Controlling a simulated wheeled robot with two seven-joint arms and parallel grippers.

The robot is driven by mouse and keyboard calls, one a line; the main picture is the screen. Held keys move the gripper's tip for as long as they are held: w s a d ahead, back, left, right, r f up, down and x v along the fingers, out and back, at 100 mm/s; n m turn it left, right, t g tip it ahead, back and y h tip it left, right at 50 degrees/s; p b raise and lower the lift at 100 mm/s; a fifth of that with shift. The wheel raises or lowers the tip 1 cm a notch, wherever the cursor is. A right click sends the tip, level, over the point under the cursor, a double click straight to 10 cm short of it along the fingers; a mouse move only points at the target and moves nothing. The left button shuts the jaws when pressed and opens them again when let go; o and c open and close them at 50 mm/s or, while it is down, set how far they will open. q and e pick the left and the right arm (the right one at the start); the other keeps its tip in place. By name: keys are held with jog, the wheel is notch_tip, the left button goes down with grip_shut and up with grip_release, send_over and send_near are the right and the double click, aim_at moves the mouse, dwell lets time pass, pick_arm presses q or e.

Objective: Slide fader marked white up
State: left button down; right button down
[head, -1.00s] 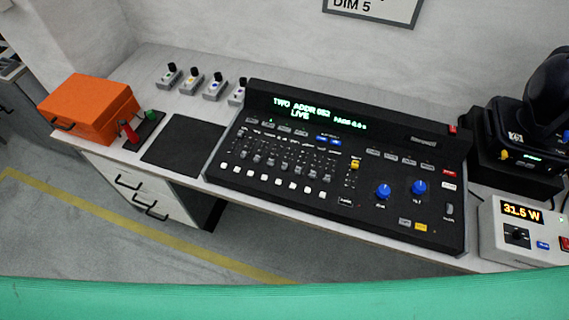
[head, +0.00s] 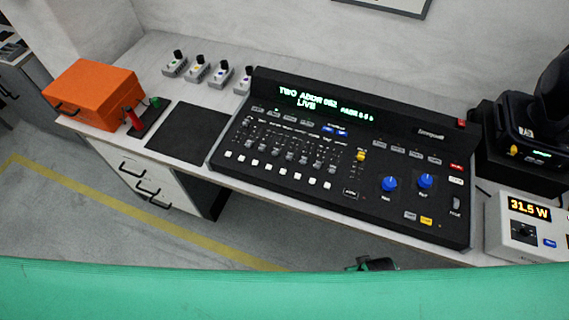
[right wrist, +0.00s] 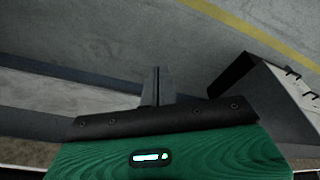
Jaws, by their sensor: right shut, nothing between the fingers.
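The black lighting console (head: 345,205) stands on the bench in the middle of the head view. Its bank of small grey faders (head: 290,155) sits in the left half, above a row of white buttons. The labels over the faders are too small to read, so I cannot tell which is marked white. My right gripper (head: 370,264) shows just below the bench's front edge, apart from the console. In the right wrist view the gripper (right wrist: 157,85) has its fingers together and empty, over the floor. My left gripper is not in view.
An orange box (head: 92,94), a black mat (head: 188,132) and several small switch boxes (head: 198,68) lie left. A power meter (head: 527,225) stands right. The bench's front edge lies between gripper and console.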

jog(key=w+a+r+n+t+h, duration=0.1)
jog(key=w+a+r+n, duration=0.15)
jog(key=r, duration=0.55)
jog(key=w+a+r+n, duration=0.1)
jog(key=w+r+n, duration=0.15)
jog(key=r, duration=0.55)
jog(key=n+t+h+p, duration=0.1)
jog(key=n+t+h, duration=0.45)
jog(key=n, duration=1.95)
send_near(288, 159)
jog(key=w+d+f+t+y, duration=0.1)
jog(key=w+f, duration=0.1)
jog(key=w+d+f+t+y, duration=0.1)
jog(key=d+f, duration=0.1)
jog(key=shift+w+d, duration=0.35)
jog(key=shift+w, duration=0.05)
jog(key=shift+r, duration=0.1)
